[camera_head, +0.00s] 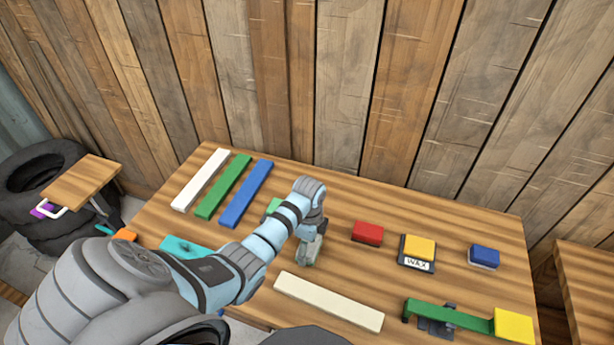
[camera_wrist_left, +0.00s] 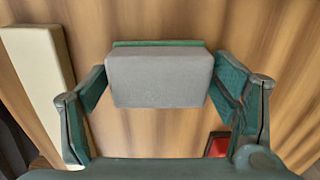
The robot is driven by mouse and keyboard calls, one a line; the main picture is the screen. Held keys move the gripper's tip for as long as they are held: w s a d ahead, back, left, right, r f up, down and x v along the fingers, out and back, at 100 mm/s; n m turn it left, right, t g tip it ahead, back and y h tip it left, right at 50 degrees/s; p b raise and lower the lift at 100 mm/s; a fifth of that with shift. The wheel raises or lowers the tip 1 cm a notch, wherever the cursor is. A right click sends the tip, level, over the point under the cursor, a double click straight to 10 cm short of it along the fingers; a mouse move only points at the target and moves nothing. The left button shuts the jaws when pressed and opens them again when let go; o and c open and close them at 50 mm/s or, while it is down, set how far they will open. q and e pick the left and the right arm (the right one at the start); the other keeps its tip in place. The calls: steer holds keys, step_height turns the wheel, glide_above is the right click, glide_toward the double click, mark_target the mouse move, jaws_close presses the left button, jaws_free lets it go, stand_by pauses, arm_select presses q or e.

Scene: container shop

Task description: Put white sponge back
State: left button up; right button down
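The white sponge (camera_wrist_left: 158,80) shows in the left wrist view as a pale grey-white block with a thin green strip along its far edge. My left gripper (camera_wrist_left: 160,85) has one teal finger at each end of it, and both seem to touch it. In the head view, my left gripper (camera_head: 312,248) is over the middle of the table, left of the red block (camera_head: 367,232); the sponge is hard to make out there. A green block (camera_head: 273,206) is partly hidden behind my left arm. My right gripper is not in view.
A yellow block on a WAX box (camera_head: 417,264) and a blue block (camera_head: 484,256) stand to the right. A cream bar (camera_head: 328,301) lies in front. White (camera_head: 200,180), green (camera_head: 222,187) and blue (camera_head: 247,193) bars lie at the back left. A green-handled yellow tool (camera_head: 513,325) lies front right.

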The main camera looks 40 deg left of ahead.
mark_target(309, 244)
arm_select(q)
steer(key=shift+r, duration=0.1)
steer(key=shift+r, duration=0.3)
step_height(309, 244, up, 12)
steer(key=shift+f+p, duration=0.1)
steer(key=shift+p, duration=1.1)
steer(key=shift+s, duration=0.1)
